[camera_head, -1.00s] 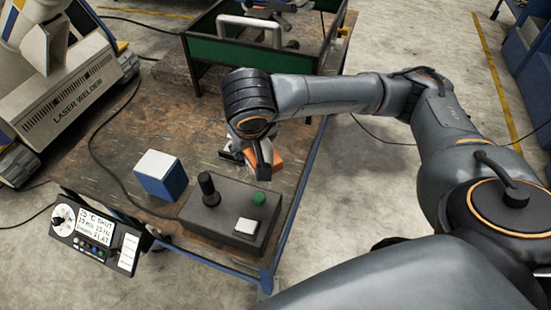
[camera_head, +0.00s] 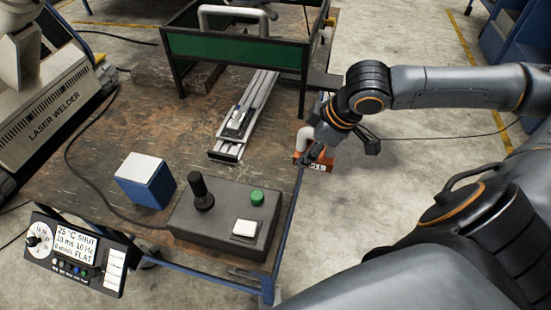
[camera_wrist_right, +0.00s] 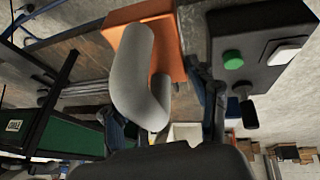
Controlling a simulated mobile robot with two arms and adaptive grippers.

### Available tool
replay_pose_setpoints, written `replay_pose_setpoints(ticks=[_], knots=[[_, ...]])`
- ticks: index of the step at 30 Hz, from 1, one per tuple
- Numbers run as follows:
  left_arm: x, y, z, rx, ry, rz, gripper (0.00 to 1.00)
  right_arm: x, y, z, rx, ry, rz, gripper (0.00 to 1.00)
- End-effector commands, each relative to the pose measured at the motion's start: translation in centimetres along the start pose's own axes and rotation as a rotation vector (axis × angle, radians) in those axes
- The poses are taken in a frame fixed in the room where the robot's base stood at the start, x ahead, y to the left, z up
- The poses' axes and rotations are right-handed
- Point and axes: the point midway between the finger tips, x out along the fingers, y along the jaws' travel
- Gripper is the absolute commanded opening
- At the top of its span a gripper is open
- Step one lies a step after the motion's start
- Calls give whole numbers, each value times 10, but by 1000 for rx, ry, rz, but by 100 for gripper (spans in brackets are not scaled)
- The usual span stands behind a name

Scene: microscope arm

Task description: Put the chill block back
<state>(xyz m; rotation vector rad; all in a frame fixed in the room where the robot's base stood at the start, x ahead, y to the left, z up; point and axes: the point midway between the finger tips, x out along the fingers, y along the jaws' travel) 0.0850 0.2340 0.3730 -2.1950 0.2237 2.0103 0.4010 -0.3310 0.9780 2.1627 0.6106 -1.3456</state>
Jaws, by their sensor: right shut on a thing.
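The chill block appears to be the orange block (camera_head: 318,166) with a thick pale curved handle (camera_head: 303,139). My right gripper (camera_head: 314,152) is shut on it and holds it off the table's right edge, beside the blue edge rail. In the right wrist view the orange block (camera_wrist_right: 183,45) and its handle (camera_wrist_right: 140,80) show large between the fingers of my right gripper (camera_wrist_right: 163,115). The exact contact of the fingers is partly hidden. My left gripper is not in view.
A metal rail with a small carriage (camera_head: 237,122) lies on the worn table (camera_head: 110,135). A control box (camera_head: 225,218) with joystick stands in front. A blue block with white top (camera_head: 146,181) is left of it. A green-sided frame (camera_head: 235,49) stands behind. The laser welder (camera_head: 55,115) is at left.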

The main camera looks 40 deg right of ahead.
Motion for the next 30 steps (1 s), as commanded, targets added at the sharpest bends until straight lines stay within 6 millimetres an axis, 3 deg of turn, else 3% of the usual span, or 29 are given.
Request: replay_pose_setpoints(ticks=[5,14,23,30], knots=[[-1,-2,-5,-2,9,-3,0,3,5,-8,-20,17,-5,0],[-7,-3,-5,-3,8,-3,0,30,19,-29,-16,19,-6,0],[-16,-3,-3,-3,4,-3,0,72,40,-61,-15,16,-7,0],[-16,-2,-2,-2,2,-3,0,119,48,-67,-16,13,-5,0]])
